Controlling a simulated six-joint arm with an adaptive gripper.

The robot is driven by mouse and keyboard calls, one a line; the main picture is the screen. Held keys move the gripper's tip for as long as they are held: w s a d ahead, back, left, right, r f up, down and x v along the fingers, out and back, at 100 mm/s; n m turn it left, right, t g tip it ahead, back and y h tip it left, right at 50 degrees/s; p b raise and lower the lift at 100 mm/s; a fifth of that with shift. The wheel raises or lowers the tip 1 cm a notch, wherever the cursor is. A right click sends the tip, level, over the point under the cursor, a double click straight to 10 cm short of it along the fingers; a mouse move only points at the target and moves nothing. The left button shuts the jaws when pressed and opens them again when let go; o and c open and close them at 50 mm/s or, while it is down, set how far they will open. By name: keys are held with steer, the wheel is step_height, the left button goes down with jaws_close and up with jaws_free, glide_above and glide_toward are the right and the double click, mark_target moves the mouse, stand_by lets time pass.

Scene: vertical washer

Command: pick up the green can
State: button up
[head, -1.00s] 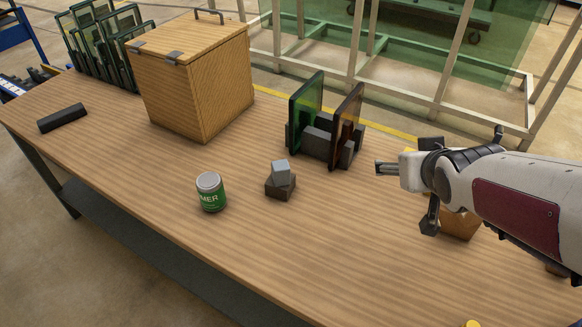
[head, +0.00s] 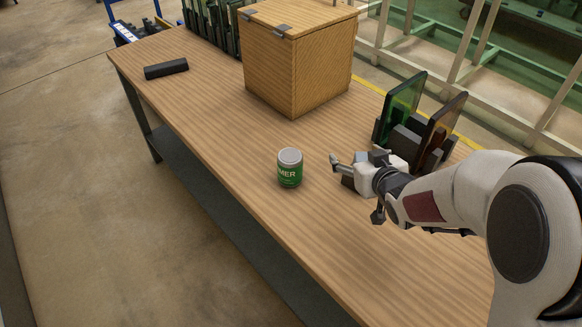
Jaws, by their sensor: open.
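The green can (head: 290,170) stands upright on the wooden table (head: 222,130), left of my gripper. It has a grey lid and white lettering on its green side. My gripper (head: 338,170) is open and empty, a short way to the right of the can and not touching it. Its fingertips point left toward the can.
A wooden box (head: 290,70) stands behind the can. A rack with green and brown glass plates (head: 405,95) stands behind my gripper. A black bar (head: 166,69) lies at the far left. The table is clear left of the can, up to its front edge.

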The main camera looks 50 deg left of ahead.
mark_target(295, 167)
steer(key=s+a+f+g+y, duration=0.1)
steer(key=s+a+f, duration=0.1)
steer(key=s+a, duration=0.1)
steer(key=s+a+f+n+g, duration=0.1)
steer(key=s+a+f, duration=0.1)
steer(key=s+a, duration=0.1)
steer(key=s+a+f+n+y, duration=0.1)
steer(key=s+a+f, duration=0.2)
steer(key=shift+a+g+y, duration=0.3)
steer(key=shift+a+g, duration=0.1)
steer(key=shift+x, duration=1.25)
steer(key=shift+a+f, duration=0.1)
steer(key=shift+x, duration=2.45)
steer(key=shift+w+f, duration=0.1)
steer(key=shift+w, duration=0.1)
steer(key=c, duration=1.5)
